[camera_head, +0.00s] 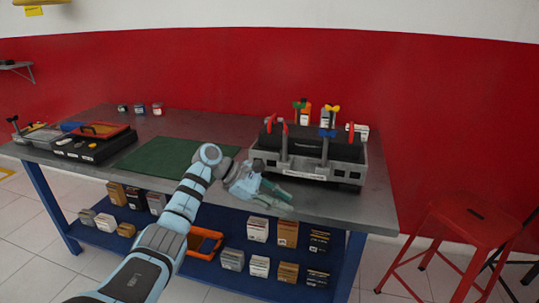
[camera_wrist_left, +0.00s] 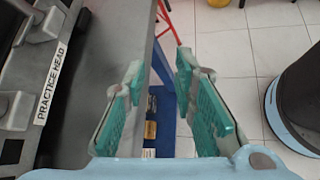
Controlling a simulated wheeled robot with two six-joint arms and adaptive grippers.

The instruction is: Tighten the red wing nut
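The engine trainer (camera_head: 312,166), a grey and black block, stands on the right half of the workbench. Red pieces, at the left (camera_head: 269,124), beside a grey post (camera_head: 285,128) and at the right (camera_head: 351,132), show on top of it. I cannot tell which is the red wing nut. A green wing piece (camera_head: 299,105) and a yellow one (camera_head: 333,109) stand behind. My left gripper (camera_head: 272,193) is in front of the trainer at the bench's front edge. In the left wrist view its fingers (camera_wrist_left: 162,90) are apart with nothing between them. My right gripper is out of view.
The workbench (camera_head: 355,208) has a green mat (camera_head: 165,157) at its middle. Boxes (camera_head: 288,233) fill the blue lower shelf. A red stool (camera_head: 474,222) stands at the right.

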